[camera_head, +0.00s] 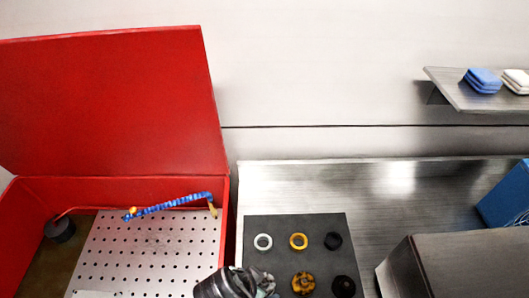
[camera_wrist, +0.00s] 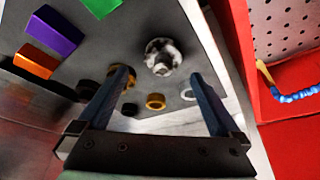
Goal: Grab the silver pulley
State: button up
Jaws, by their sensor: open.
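The silver pulley (camera_wrist: 163,57) is a round, shiny grey-and-white part with a central hub, on the dark mat (camera_wrist: 205,35). In the wrist view it shows just beyond the gap between the fingertips of my gripper (camera_wrist: 160,73). My gripper is open with nothing between its fingers; I cannot tell its exact height above the pulley. In the head view, my dark wrist (camera_head: 235,283) covers the mat's near left part, so the pulley is not clear there. An orange-brown pulley (camera_head: 303,283) and a black pulley (camera_head: 344,286) are to the right.
A silver ring (camera_head: 263,241), gold ring (camera_head: 298,241) and black ring (camera_head: 333,240) form the mat's back row. A red open-lidded box (camera_head: 228,215) stands close on the left. A grey metal box (camera_head: 455,265) is at right. Purple (camera_wrist: 54,31) and orange (camera_wrist: 36,61) blocks lie on the mat.

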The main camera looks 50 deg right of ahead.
aim_at(264, 281)
jog(key=shift+w+d+p+x, duration=0.15)
jog(key=shift+p+x, duration=0.2)
jog(key=shift+x, duration=1.1)
jog(key=shift+w+d+p+x, duration=0.1)
jog(key=shift+p+x, duration=0.2)
jog(key=shift+x, duration=1.1)
jog(key=shift+r, duration=0.15)
grip_shut()
